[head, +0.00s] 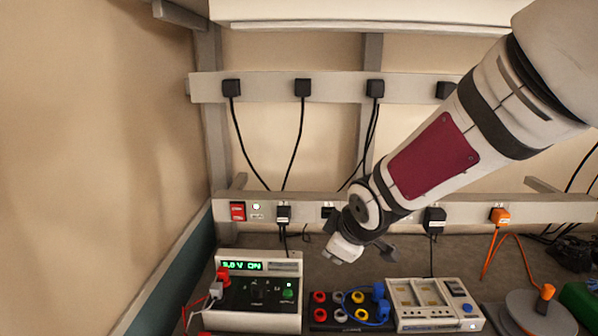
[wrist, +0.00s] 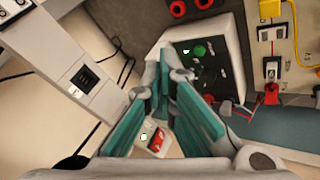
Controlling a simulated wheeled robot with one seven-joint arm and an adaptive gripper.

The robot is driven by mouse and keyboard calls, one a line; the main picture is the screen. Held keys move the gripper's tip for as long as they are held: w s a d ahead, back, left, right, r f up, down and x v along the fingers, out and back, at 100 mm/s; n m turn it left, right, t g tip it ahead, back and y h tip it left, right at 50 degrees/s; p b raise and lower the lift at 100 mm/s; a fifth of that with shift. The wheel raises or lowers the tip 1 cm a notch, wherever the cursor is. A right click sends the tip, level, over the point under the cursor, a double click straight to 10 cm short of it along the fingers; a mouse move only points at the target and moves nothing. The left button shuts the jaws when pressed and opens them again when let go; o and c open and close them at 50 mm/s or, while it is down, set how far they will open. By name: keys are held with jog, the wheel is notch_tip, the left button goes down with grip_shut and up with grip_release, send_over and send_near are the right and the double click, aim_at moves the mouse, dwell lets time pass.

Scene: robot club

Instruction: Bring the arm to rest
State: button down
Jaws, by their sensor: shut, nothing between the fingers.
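My gripper (head: 345,250) hangs in front of the lower socket rail, in the air above the bench in the head view. It is empty. In the wrist view my gripper (wrist: 164,75) shows its teal-padded fingers brought together at the tips, with nothing between them. My arm reaches in from the upper right of the head view and slopes down to the left. A bench power supply (head: 232,318) with a lit green display stands below and left of the gripper; it also shows beyond the fingers in the wrist view (wrist: 231,60).
The lower socket rail (head: 405,211) carries black plugs, an orange plug (head: 500,216) and a red switch (head: 238,211). A terminal block (head: 318,314) with coloured posts and a white module (head: 405,288) stand below. A grey round stand (head: 530,315) is at right.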

jog(key=s+d+r+m+h, duration=0.2)
jog(key=s+d+r+m, duration=0.5)
jog(key=s, duration=0.4)
jog(key=s+d+r+m, duration=0.1)
jog(key=s+d+m, duration=0.1)
jog(key=s, duration=0.5)
jog(key=s+d+r+m+g, duration=0.1)
jog(key=s+d+r+m, duration=0.1)
jog(key=s, duration=0.6)
jog(key=shift+d+m+g, duration=0.3)
jog(key=shift+d+m, duration=0.05)
jog(key=shift+m, duration=0.35)
